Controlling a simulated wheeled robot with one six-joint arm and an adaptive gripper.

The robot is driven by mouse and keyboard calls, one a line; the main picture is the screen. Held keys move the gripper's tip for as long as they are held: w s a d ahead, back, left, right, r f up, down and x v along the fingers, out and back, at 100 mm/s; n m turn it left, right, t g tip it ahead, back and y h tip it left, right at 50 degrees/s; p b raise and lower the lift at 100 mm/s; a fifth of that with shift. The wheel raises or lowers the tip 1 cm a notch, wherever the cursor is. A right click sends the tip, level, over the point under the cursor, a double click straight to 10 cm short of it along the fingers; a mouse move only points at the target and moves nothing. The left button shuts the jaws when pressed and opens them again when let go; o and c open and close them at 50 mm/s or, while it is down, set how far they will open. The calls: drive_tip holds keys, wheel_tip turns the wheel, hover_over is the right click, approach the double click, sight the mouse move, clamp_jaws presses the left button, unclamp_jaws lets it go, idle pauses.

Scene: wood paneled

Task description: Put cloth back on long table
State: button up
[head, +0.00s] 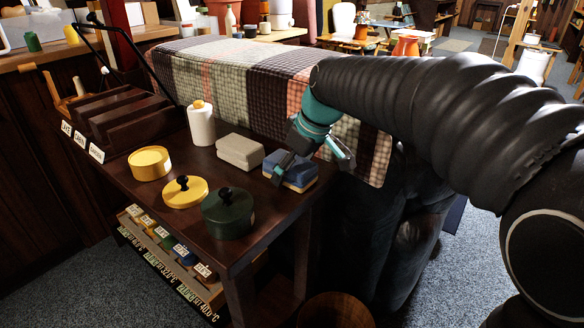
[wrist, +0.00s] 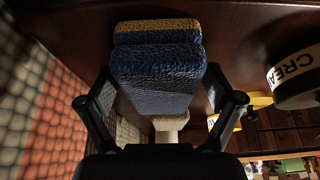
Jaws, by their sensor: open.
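A folded blue cloth with a yellow-tan layer (head: 297,180) lies on the right end of the dark wooden table (head: 268,208). My gripper (head: 312,162) is over it, pointing down, with one finger to each side. In the wrist view the blue cloth (wrist: 158,75) lies between the spread fingers of my gripper (wrist: 160,88), with a gap on both sides. The fingers are open and not closed on it. A grey folded cloth (head: 240,151) lies just left of the blue one.
A white bottle (head: 201,124), a yellow tin (head: 150,163), a yellow lidded pot (head: 185,192) and a dark green pot (head: 228,213) stand on the table. A checked cloth (head: 230,75) drapes along its back. A wooden bucket (head: 335,311) stands on the floor.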

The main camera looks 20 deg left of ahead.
drive_tip(key=shift+r, duration=0.25)
drive_tip(key=p+v, duration=0.1)
drive_tip(key=v, duration=0.9)
drive_tip(key=shift+d+r, duration=0.25)
drive_tip(key=shift+r, duration=0.1)
drive_tip(key=shift+s+d+r, duration=0.15)
drive_tip(key=shift+d+r, duration=0.05)
drive_tip(key=shift+r, duration=0.25)
drive_tip(key=s+d+f+m+t+h, duration=0.1)
drive_tip(key=s+d+f+m, duration=0.3)
drive_tip(key=d, duration=0.5)
drive_tip(key=s+d+f+m+t+h, duration=0.1)
drive_tip(key=s+d+m+t, duration=0.1)
drive_tip(key=s+d+m, duration=0.5)
drive_tip(key=s+d+f+m+t+h, duration=0.1)
drive_tip(key=s+d+f+m+h, duration=0.1)
drive_tip(key=s+d+f, duration=0.7)
drive_tip(key=shift+d+f, duration=0.65)
drive_tip(key=shift+d, duration=0.2)
drive_tip(key=shift+c, duration=0.3)
